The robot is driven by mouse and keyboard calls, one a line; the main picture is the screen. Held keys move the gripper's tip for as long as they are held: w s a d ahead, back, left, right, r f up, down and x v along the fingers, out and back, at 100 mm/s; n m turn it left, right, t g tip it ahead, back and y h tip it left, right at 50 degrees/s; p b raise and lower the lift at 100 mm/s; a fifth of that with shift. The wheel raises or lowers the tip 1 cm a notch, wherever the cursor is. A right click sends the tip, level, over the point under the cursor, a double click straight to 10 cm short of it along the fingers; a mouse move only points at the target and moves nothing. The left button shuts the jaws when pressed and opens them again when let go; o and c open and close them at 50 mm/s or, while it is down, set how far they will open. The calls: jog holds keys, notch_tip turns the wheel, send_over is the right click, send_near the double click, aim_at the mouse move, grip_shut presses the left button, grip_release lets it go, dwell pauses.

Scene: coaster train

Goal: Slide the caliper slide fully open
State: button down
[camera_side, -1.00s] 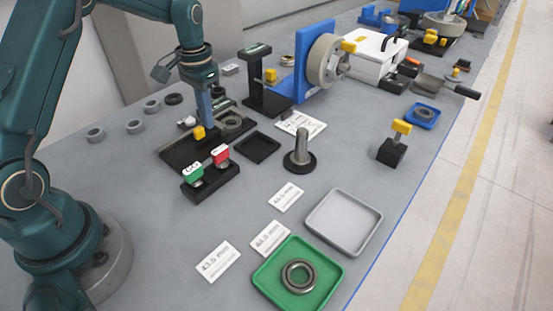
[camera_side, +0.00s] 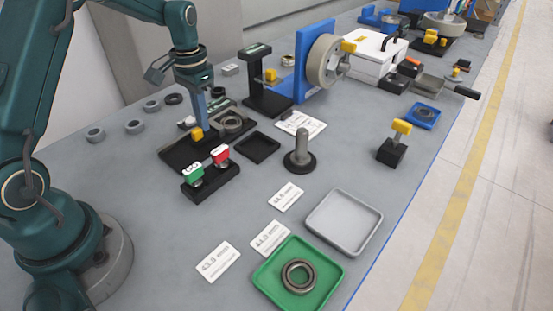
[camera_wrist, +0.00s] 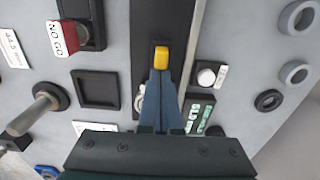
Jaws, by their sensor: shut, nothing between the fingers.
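The caliper is a long black base (camera_side: 178,155) with a yellow slide knob (camera_side: 197,134) on it. A metal bearing ring (camera_side: 231,121) lies at the caliper's far right end. My gripper (camera_side: 200,124) is shut and empty, with its blue fingers pointing down right at the yellow knob. In the wrist view the closed fingertips (camera_wrist: 160,74) meet the near edge of the yellow knob (camera_wrist: 161,58). Touching or just apart is hard to tell. The fingers hide part of the caliper in that view.
A black block with green GO and red NO GO tags (camera_side: 220,154) stands just in front of the caliper. A black square tray (camera_side: 257,147) and a grey peg (camera_side: 301,147) are to the right. Several grey rings (camera_side: 134,127) lie on the left.

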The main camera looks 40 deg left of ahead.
jog(key=shift+s, duration=0.55)
jog(key=shift+r, duration=0.1)
jog(key=shift+w+r, duration=0.2)
jog(key=shift+r, duration=0.75)
jog(key=shift+w+r, duration=0.15)
jog(key=shift+r, duration=0.8)
